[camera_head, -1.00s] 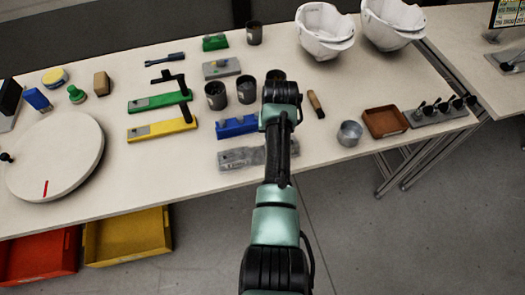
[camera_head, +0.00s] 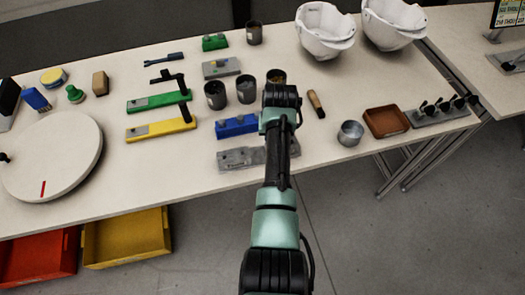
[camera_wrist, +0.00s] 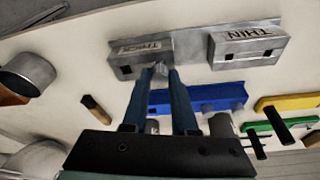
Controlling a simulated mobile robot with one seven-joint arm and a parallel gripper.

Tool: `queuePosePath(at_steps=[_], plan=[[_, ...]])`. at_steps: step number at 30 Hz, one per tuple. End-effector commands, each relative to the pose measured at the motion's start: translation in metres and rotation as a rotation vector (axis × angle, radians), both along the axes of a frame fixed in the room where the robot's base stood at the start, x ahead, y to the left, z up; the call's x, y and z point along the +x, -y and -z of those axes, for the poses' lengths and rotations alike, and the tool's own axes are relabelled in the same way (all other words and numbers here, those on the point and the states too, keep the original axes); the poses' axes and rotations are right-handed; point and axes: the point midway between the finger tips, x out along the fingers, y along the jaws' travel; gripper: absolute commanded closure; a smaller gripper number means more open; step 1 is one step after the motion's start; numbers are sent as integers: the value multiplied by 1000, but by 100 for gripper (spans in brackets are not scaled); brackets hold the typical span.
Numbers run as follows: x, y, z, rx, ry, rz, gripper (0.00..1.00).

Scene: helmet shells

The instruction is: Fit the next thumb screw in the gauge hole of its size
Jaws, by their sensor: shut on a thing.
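The grey gauge (camera_head: 240,158) lies near the table's front edge in the head view. The wrist view shows its two raised blocks, a left one (camera_wrist: 139,58) and a right one (camera_wrist: 247,50) with an upside-down label that seems to read THIN. Square dark holes show in their faces. My gripper (camera_wrist: 161,78) is shut on a small grey thumb screw (camera_wrist: 160,69), mostly hidden between the fingertips. The screw's end is at the left block's lower right; I cannot tell if it touches. In the head view my arm hides the gripper. More dark-topped screws stand in a grey rack (camera_head: 427,120) at right.
A blue block (camera_head: 236,127), several dark cups (camera_head: 246,90) and a wooden-handled tool (camera_head: 316,104) lie near my arm. A metal cup (camera_head: 350,133) and brown tray (camera_head: 386,122) are at right. White helmet shells (camera_head: 325,32) stand at the back.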

Motion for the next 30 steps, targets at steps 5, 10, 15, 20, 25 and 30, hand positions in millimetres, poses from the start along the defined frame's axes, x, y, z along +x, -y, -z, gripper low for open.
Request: queuePosePath(at_steps=[5, 10, 15, 20, 25, 30], plan=[[0, 0, 3, 0, 0, 0, 100], [0, 0, 6, 0, 0, 0, 100], [0, 0, 7, 0, 0, 0, 100], [0, 0, 7, 0, 0, 0, 100], [0, 0, 7, 0, 0, 0, 52], [0, 0, 7, 0, 0, 0, 38]])
